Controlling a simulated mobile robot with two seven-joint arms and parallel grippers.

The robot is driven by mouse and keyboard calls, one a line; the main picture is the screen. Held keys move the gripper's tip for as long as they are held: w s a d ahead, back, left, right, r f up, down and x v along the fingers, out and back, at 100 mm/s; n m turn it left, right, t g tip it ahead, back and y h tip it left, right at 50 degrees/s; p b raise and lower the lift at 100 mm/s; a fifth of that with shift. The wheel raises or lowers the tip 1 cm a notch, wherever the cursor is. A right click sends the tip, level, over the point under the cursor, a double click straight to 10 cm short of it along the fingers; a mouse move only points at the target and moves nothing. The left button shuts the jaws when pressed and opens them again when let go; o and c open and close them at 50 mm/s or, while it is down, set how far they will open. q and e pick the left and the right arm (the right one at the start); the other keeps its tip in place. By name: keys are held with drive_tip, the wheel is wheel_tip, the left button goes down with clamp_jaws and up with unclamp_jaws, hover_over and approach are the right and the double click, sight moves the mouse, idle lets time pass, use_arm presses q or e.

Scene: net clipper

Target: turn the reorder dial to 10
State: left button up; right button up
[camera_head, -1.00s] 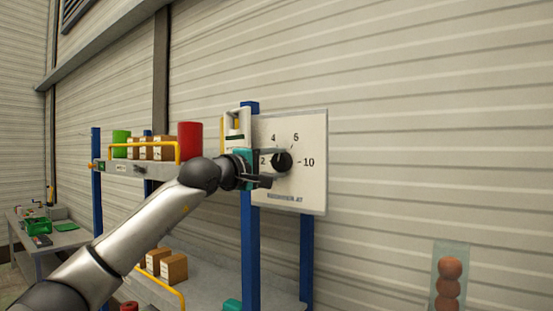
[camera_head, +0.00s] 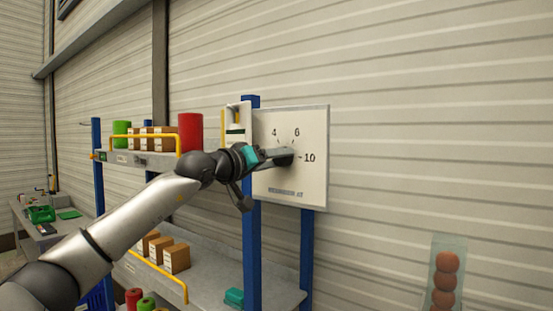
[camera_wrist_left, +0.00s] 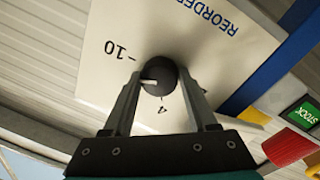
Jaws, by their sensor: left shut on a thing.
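The reorder dial is a round black knob (camera_wrist_left: 160,73) on a white panel (camera_head: 312,180), which also shows in the wrist view (camera_wrist_left: 95,75). In the head view the marks 4, 6 and 10 show; the 2 is hidden behind my gripper. My left gripper (camera_head: 284,157) reaches the panel from the left, its fingers shut on the knob. In the wrist view its fingers (camera_wrist_left: 160,85) lie on both sides of the knob. The knob's white pointer points left and slightly down there, between 10 and 4; a finger seems to cover the 6. My right gripper is not in view.
A blue-posted rack (camera_head: 251,245) stands left of and below the panel, holding a red cylinder (camera_head: 190,133), a green cylinder (camera_head: 120,128) and boxes. A clear tube of reddish balls (camera_head: 446,275) is at the lower right. The wall right of the panel is clear.

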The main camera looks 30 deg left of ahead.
use_arm(q)
drive_tip(key=shift+m, duration=2.2)
drive_tip(key=o, duration=1.4)
drive_tip(key=shift+c, duration=0.2)
drive_tip(key=shift+s, duration=0.1)
drive_tip(key=s+a+b, duration=0.2)
drive_tip(key=s+b, duration=0.5)
drive_tip(key=s, duration=0.8)
drive_tip(key=shift+a, duration=0.2)
drive_tip(key=shift+w, duration=0.1)
